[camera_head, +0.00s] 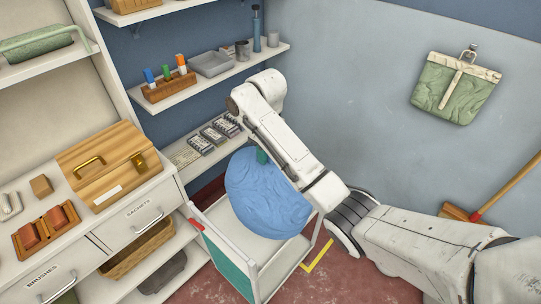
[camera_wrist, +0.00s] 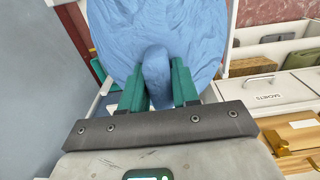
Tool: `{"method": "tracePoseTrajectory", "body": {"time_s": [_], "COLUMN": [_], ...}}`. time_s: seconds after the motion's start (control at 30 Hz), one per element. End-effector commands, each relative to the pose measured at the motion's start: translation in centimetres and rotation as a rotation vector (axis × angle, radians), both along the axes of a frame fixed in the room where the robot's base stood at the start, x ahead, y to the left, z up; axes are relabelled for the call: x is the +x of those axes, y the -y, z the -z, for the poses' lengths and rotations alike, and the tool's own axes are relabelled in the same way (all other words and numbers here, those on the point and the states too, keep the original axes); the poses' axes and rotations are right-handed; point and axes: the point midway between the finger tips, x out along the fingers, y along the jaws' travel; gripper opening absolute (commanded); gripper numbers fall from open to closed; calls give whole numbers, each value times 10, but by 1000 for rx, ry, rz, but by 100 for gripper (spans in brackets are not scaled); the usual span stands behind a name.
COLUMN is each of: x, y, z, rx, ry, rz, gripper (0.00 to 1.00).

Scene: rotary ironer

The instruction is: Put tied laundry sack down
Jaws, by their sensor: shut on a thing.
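A blue tied laundry sack (camera_head: 266,200) hangs over a white cart (camera_head: 268,254) with a teal side in the head view. I cannot tell whether the sack touches the cart. In the wrist view the sack (camera_wrist: 155,35) fills the top middle. My gripper (camera_wrist: 157,88) has its two green fingers shut on the sack's knotted neck. In the head view my gripper (camera_head: 262,156) shows only as a bit of green at the sack's top, with the rest hidden behind my arm.
A counter with a wooden box (camera_head: 108,163) and drawers stands left of the cart. Wall shelves (camera_head: 215,75) hold markers, a tray and bottles. A green bag (camera_head: 455,88) hangs on the right wall. A broom (camera_head: 500,190) leans at the right. Red floor shows around the cart.

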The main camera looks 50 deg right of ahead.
Motion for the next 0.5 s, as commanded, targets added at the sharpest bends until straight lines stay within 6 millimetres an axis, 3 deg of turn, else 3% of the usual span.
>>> {"method": "tracePoseTrajectory", "body": {"time_s": [0.5], "x": [37], "y": [4], "z": [44], "rx": [-1], "ry": [1], "rz": [-2], "gripper": [0]}}
